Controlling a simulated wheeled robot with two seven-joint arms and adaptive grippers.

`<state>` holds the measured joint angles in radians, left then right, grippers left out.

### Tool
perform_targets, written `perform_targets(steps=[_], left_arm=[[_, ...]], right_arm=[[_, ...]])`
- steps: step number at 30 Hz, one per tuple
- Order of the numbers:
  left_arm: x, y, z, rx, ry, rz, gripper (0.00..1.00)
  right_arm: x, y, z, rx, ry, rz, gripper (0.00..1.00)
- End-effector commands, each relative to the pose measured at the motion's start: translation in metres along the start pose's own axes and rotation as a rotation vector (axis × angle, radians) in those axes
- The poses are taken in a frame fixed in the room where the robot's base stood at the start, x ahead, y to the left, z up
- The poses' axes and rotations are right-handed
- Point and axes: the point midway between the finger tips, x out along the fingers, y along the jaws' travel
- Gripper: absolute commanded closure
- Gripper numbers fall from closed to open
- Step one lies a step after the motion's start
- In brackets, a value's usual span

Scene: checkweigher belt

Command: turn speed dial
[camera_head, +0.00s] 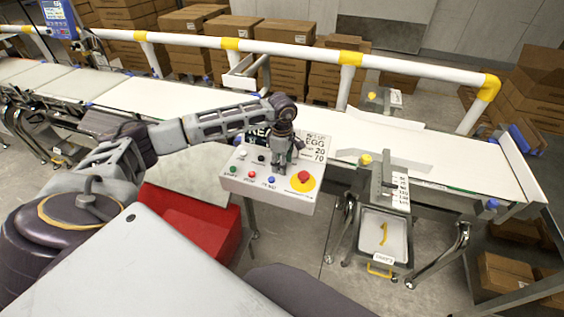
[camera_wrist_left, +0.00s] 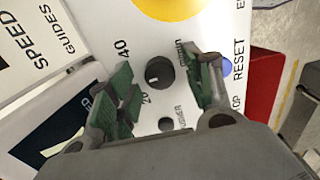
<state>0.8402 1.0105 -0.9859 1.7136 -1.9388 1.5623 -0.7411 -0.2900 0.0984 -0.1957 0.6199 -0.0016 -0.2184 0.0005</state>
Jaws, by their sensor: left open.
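The control panel (camera_head: 225,184) is a white sloped box with coloured buttons and a red stop button (camera_head: 303,177) on a yellow disc. My left gripper (camera_head: 279,168) points down at it and hides part of its face. In the left wrist view, the black round dial (camera_wrist_left: 160,73) lies between the two green-padded fingers of my open left gripper (camera_wrist_left: 168,84), with a gap on each side. The dial has a small white mark on its left side and the printed numbers 40 and 20 beside it. My right gripper is not in view.
The white conveyor belt (camera_head: 170,102) runs behind the panel, with a white and yellow guard rail (camera_head: 282,48) beyond. A red bin (camera_head: 185,230) stands at the panel's left. A grey tray (camera_head: 383,235) hangs to the right. A small dark knob (camera_wrist_left: 166,124) sits near the dial.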

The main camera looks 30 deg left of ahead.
Motion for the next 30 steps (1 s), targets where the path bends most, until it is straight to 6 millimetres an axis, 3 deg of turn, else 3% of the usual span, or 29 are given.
perform_targets(steps=[9, 20, 30], left_arm=[[0.0014, 0.0000, 0.0001, 0.000, 0.000, 0.000, 0.49], [0.0011, 0.0001, 0.0003, 0.001, -0.001, 0.000, 0.95], [0.0012, 0.0002, 0.0004, -0.025, -0.001, 0.001, 0.96]], right_arm=[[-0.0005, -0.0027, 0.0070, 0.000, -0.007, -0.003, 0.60], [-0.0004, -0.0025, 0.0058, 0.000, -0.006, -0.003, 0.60], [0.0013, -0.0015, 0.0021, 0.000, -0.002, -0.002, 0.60]])
